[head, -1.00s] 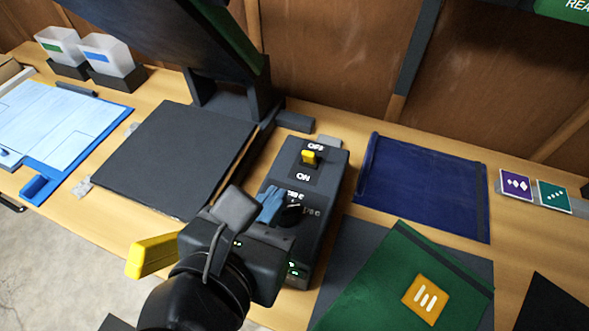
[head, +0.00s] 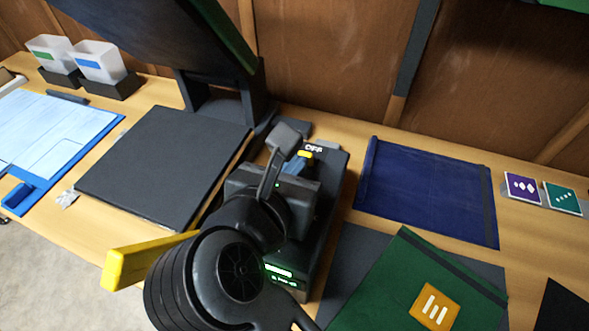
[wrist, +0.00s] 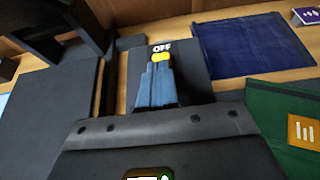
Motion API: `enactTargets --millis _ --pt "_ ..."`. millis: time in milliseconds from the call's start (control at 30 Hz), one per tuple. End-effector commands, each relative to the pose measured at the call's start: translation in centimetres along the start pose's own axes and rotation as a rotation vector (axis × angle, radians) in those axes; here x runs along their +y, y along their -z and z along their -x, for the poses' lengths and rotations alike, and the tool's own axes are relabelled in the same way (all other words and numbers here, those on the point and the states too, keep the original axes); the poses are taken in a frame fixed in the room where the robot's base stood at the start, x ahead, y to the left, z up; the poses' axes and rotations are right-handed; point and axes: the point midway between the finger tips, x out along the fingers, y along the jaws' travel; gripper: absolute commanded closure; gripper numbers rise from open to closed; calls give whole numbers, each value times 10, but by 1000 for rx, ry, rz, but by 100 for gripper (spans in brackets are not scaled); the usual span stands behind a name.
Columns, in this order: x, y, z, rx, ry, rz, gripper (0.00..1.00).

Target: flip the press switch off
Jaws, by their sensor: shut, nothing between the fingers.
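The press switch is a yellow lever (head: 305,155) on the dark control box (head: 325,210), just below the white OFF label. In the wrist view the yellow lever (wrist: 161,57) shows right at the tips of my gripper, directly under OFF. My gripper (head: 297,163) is shut, its blue fingers together and empty. In the wrist view my gripper (wrist: 158,68) points at the lever and appears to touch or nearly touch it; I cannot tell which. My arm and fingers hide the ON label and the knob lower on the box.
The press's flat dark plate (head: 165,165) lies to the left, under its raised lid (head: 170,30). A navy pouch (head: 425,190) and a green folder (head: 420,285) lie to the right. Two bins (head: 97,62) stand at the back left. A yellow handle (head: 140,262) sticks out in front.

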Motion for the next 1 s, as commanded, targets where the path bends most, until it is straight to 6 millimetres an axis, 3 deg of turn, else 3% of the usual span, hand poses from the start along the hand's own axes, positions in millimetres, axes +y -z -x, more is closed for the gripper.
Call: enactTargets --millis 1000 --pt "0 -10 -3 1 1 -1 100"
